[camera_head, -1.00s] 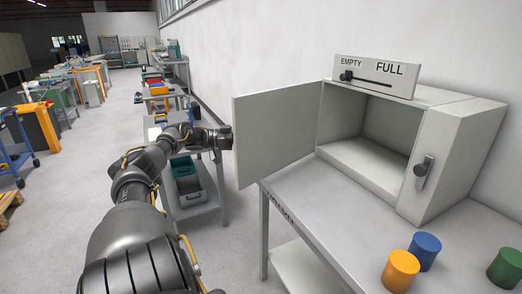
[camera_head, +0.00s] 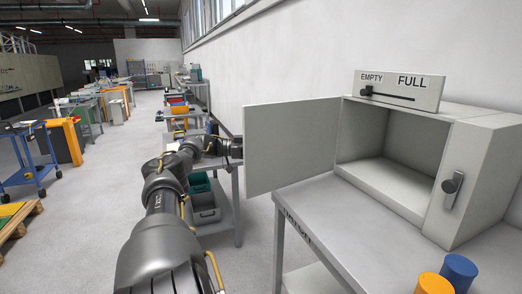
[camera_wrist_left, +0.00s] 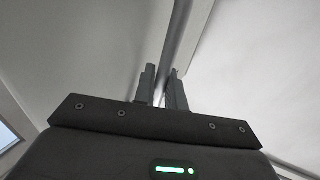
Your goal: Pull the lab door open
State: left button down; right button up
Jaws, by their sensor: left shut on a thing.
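The lab door (camera_head: 292,146) is a flat pale grey panel on the left side of a box-shaped chamber (camera_head: 392,142). It stands swung wide out to the left, and the chamber's empty inside shows. My left gripper (camera_head: 236,148) is at the door's free left edge, its tips partly hidden by the panel. In the left wrist view, my left gripper (camera_wrist_left: 162,96) has its fingers on both sides of a narrow grey strip of the door (camera_wrist_left: 176,45); whether this is an edge or a handle is unclear. My right gripper is out of view.
The chamber stands on a grey table (camera_head: 355,225). An orange cylinder (camera_head: 433,284) and a blue cylinder (camera_head: 459,271) stand at its front. A sign (camera_head: 400,91) reading EMPTY and FULL tops the chamber. A cart with bins (camera_head: 205,205) is behind my left arm.

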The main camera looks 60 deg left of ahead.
pick_arm(q)
jog(key=c, duration=1.6)
grip_release()
jog(key=shift+w+d, duration=0.1)
jog(key=shift+w, duration=0.05)
jog(key=shift+o, duration=0.2)
